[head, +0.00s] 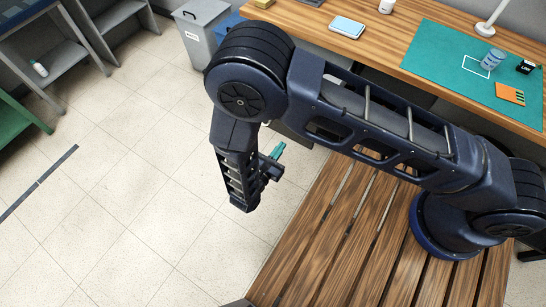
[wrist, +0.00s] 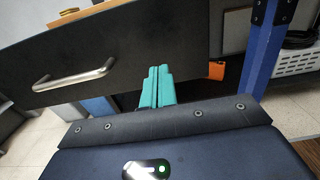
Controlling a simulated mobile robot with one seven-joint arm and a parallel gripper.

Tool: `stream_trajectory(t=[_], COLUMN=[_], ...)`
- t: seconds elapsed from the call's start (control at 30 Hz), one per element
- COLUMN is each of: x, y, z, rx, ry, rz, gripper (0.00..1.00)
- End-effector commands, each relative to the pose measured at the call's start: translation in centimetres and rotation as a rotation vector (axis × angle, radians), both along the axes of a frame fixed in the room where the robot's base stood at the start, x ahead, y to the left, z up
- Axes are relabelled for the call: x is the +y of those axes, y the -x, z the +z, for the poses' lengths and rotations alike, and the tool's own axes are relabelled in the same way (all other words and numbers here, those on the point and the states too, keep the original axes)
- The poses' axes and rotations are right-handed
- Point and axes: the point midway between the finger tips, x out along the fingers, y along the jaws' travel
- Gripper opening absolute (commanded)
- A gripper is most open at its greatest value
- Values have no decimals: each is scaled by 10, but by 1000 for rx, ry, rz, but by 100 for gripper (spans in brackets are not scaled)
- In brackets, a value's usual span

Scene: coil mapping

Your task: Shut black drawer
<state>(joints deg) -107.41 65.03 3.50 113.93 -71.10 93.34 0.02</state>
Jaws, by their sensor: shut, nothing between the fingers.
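The black drawer (wrist: 150,50) shows in the wrist view as a wide dark front panel, tilted in the picture. It has a silver bar handle (wrist: 75,77) on its left part. My gripper (wrist: 157,72) has teal fingers pressed together with nothing between them. The fingers overlap the lower part of the panel, right of the handle; I cannot tell whether they touch it. In the head view my gripper (head: 277,151) is beside the wooden desk's near side, and my arm hides most of the area under the desk. How far the drawer is open is not clear.
The wooden desk (head: 410,45) carries a green mat (head: 440,60), a tablet (head: 347,27) and small items. A grey bin (head: 200,30) stands left of it. The wrist view shows a blue post (wrist: 262,50) and a white basket (wrist: 300,60) at right. Tiled floor at left is free.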

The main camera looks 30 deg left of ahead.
Motion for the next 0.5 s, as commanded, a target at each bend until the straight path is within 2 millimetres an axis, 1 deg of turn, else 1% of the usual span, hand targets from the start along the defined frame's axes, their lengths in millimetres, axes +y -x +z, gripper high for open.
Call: stream_trajectory(t=[0.03,0.1,0.2,0.4,0.5], x=[-1,-1,0,0,0], y=[-9,-21,-37,-58,-63], z=[0,0,0,1,0], rx=[-1,-2,0,-1,0], ry=[1,1,0,1,1], rz=[-1,-1,-1,0,0], gripper=[0,0,0,0,0])
